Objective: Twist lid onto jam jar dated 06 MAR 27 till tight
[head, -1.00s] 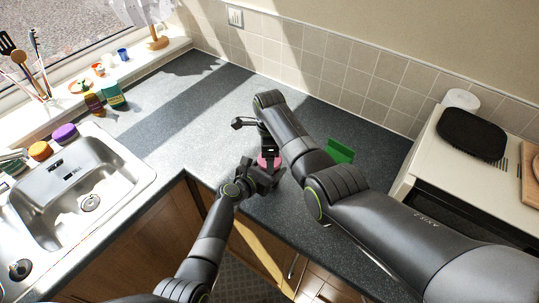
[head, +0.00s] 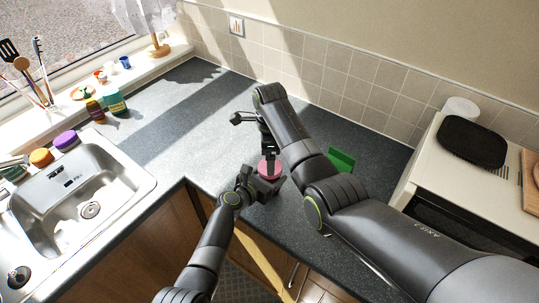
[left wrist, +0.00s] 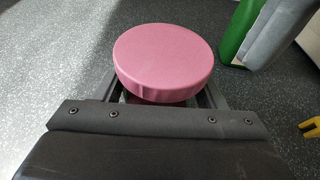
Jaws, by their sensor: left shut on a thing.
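A round pink lid (head: 269,169) shows at the counter's front part, near the inner corner. In the left wrist view the lid (left wrist: 165,58) looks level and sits just above my left gripper's fingers. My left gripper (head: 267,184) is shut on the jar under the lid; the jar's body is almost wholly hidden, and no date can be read. My right gripper (head: 267,152) hangs just above and behind the lid in the head view, partly covered by its own arm. Its jaws are too small and dark to read. Nothing touches the lid's top in the wrist view.
A green object (head: 341,159) stands on the counter right of my right arm. Orange (head: 41,157) and purple (head: 65,139) round-topped items stand behind the sink (head: 107,190). A white appliance (head: 425,150) is at the right. The counter's middle is clear.

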